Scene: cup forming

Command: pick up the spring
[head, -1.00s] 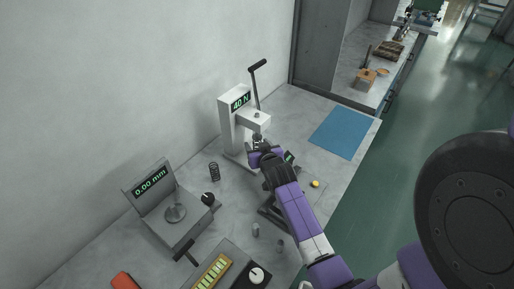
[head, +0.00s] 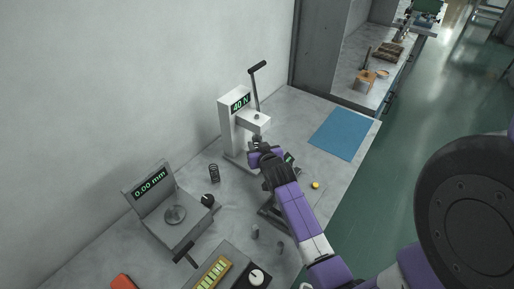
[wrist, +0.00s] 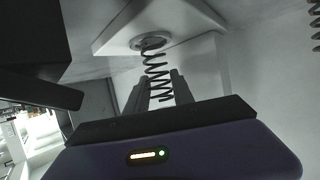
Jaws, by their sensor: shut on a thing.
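A dark coil spring (wrist: 157,72) stands between the fingers of my gripper (wrist: 158,90) in the wrist view. The gripper is shut on it. The spring's far end lines up with a round seat (wrist: 150,41) on a pale plate; I cannot tell whether they touch. In the head view my gripper (head: 257,152) is at the white press (head: 233,125) that reads 40 N, below its arm. The held spring is mostly hidden there. Another dark spring (head: 214,173) stands upright on the bench, left of the press; a spring also shows at the wrist view's right edge (wrist: 315,25).
A grey gauge (head: 167,229) reading 0.00 mm stands at the left of the bench. The press lever (head: 256,85) rises above the press. A blue mat (head: 341,133) lies clear at the right. A yellow button (head: 315,185) and small grey cylinders (head: 255,231) are near my arm.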

